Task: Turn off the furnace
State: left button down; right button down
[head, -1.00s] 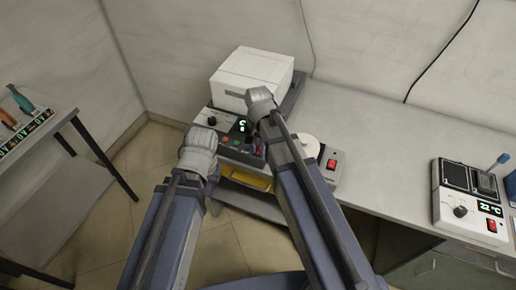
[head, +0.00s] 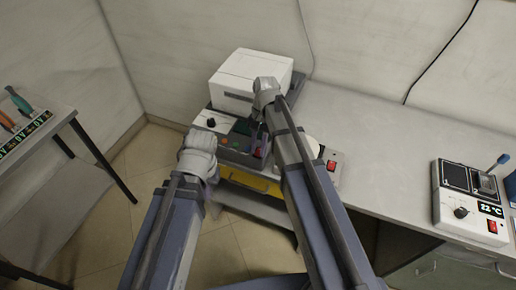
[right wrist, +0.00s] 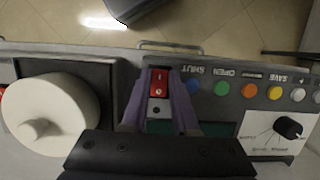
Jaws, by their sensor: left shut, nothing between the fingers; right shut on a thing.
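The furnace is a white box (head: 250,80) at the back of the bench with a dark control panel (head: 225,128) in front. In the right wrist view, its red rocker switch (right wrist: 159,82) sits between the purple fingers of my right gripper (right wrist: 163,88), which is shut on it. The panel's display (right wrist: 160,127) is dark and partly hidden by the gripper. Coloured buttons (right wrist: 221,88) and a black dial (right wrist: 287,127) lie to the right. My left gripper (head: 211,185) is shut and empty in front of the panel's left part, mostly hidden behind its wrist.
A device with a white round top (right wrist: 45,112) stands beside the panel, with its own red switch (head: 331,165). A side table (head: 62,120) with tools is at the left. The bench between is clear.

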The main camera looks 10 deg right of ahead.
jog(key=c, duration=1)
grip_release()
jog(key=shift+o, duration=0.2)
jog(key=p+v, duration=0.7)
jog(key=shift+r+p, duration=0.35)
jog(key=shift+r, duration=0.05)
